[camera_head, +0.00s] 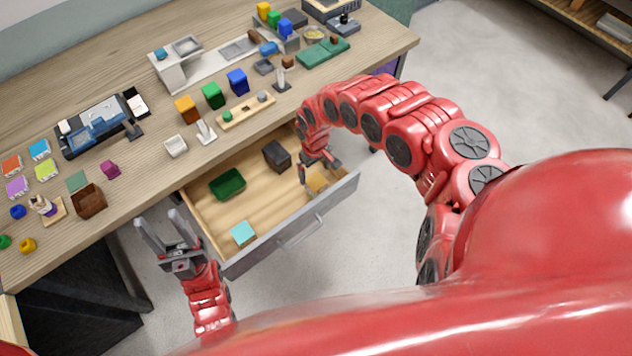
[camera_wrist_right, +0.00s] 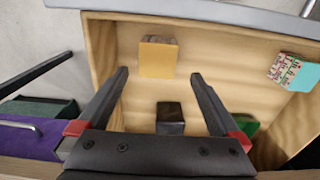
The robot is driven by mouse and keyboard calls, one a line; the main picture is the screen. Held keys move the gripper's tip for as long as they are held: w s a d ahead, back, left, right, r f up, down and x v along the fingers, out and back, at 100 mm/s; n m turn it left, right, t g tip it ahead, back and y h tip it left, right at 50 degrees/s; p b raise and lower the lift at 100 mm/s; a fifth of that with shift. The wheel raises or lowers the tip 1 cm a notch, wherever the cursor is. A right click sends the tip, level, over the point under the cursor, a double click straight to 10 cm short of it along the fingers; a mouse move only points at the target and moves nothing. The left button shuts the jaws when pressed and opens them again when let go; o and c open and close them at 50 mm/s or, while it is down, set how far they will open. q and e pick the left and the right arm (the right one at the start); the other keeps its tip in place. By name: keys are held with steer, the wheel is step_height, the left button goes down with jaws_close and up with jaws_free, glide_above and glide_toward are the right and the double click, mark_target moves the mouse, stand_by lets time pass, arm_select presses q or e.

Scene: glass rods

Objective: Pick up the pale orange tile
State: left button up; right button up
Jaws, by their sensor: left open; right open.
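The pale orange tile (camera_head: 317,183) lies in the right part of the open drawer (camera_head: 208,222), near its front wall. In the right wrist view the tile (camera_wrist_right: 158,58) shows its plain orange face and a patterned strip along one edge. My right gripper (camera_head: 318,168) is over the drawer at the tile; in its wrist view the fingers (camera_wrist_right: 160,75) are spread and empty, with the tile just past the tips and between their lines. Contact cannot be told. My left gripper (camera_head: 158,218) is open and empty, left of the drawer in front of the table.
The drawer also holds a turquoise tile (camera_head: 243,233), a green block (camera_head: 228,184) and a dark block (camera_head: 277,155). The drawer walls stand close around my right gripper. The table (camera_head: 140,190) above carries many small objects, with several coloured blocks near the drawer.

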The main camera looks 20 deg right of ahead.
steer(key=shift+f+p, duration=0.65)
steer(key=shift+f, duration=1.65)
steer(key=shift+d+f, duration=0.2)
steer(key=shift+f, duration=0.2)
steer(key=c, duration=1.5)
steer(key=shift+r, duration=0.1)
